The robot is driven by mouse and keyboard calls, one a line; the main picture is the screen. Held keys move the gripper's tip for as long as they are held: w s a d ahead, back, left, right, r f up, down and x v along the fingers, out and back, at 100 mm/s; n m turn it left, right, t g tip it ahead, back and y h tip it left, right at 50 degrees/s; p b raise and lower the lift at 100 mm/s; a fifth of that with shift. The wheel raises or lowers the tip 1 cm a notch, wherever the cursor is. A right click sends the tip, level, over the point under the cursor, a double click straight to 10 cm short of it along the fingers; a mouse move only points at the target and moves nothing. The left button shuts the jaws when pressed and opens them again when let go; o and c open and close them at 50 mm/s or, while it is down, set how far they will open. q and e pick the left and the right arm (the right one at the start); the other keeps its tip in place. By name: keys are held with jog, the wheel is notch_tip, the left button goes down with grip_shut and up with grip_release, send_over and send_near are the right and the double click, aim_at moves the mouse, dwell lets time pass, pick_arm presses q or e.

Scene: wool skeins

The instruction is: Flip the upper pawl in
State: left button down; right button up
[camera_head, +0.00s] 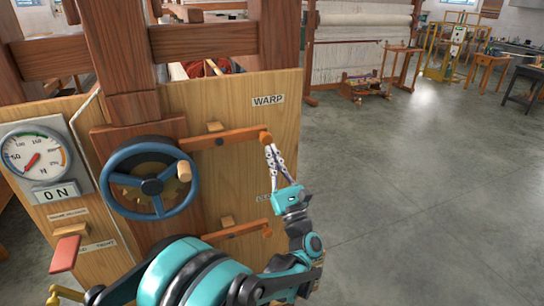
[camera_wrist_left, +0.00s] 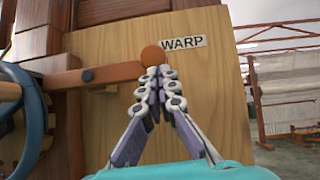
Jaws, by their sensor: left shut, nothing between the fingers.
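The upper pawl (camera_head: 222,140) is an orange-brown bar on the wooden panel under the WARP label. It runs nearly level from the blue handwheel (camera_head: 150,178) to a round knob at its right end. In the left wrist view the pawl (camera_wrist_left: 95,76) comes in from the left, with its knob beside my fingertips. My left gripper (camera_head: 270,150) is shut and empty, its tips close to the knob; contact cannot be told. A similar lower pawl (camera_head: 235,229) sits below, its left part hidden by my arm. My right gripper is not in view.
Open grey floor lies to the right.

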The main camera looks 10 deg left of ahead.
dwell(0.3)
pick_arm(q)
jog(key=w+f+b+v, duration=0.2)
jog(key=v, duration=1)
jog(key=shift+s+f, duration=0.25)
jog(key=shift+d, duration=0.15)
